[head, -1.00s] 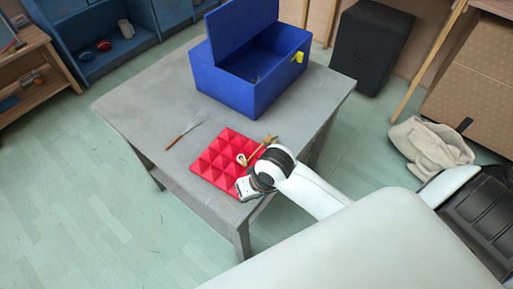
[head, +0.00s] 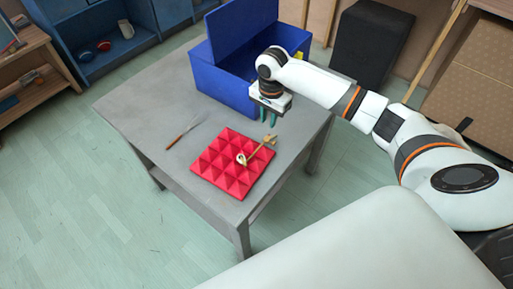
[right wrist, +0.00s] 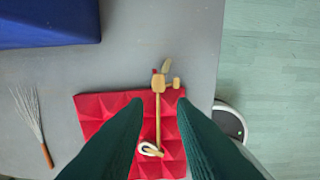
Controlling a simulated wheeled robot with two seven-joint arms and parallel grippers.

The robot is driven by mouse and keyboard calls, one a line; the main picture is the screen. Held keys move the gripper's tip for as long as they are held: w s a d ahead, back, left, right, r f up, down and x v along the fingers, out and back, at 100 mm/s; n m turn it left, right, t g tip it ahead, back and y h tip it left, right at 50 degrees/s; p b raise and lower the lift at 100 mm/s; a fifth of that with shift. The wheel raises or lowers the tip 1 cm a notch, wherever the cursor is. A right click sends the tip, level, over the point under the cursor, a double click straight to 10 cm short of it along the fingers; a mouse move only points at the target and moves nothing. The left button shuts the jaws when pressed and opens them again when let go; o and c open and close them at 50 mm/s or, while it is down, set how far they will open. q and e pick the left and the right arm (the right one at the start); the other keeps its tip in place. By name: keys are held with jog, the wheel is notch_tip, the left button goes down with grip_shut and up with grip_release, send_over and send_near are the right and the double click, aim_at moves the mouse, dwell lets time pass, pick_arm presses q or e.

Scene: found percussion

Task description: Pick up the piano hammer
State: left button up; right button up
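The piano hammer (head: 257,151) is a small wooden piece with a light shank, lying across the right part of a red pyramid-textured pad (head: 216,172) on the grey table. In the right wrist view the hammer (right wrist: 158,105) runs nearly upright in the picture, its wooden head at the pad's far edge and a white ring-like part near its lower end. My right gripper (head: 268,118) is above the table, near the hammer's head end, fingers pointing down. Its green fingers (right wrist: 160,140) are apart with nothing between them; the hammer lies below. My left gripper is not in view.
A blue open box (head: 233,91) with a raised lid stands on the table's (head: 140,100) far side, close behind my right gripper. A brush with a wooden handle (head: 184,133) lies left of the pad. A black case (head: 370,45) stands on the floor behind.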

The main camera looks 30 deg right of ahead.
aim_at(267, 139)
jog(key=f, duration=0.9)
jog(key=shift+w+p, duration=0.25)
jog(key=shift+p, duration=0.1)
jog(key=shift+c, duration=0.5)
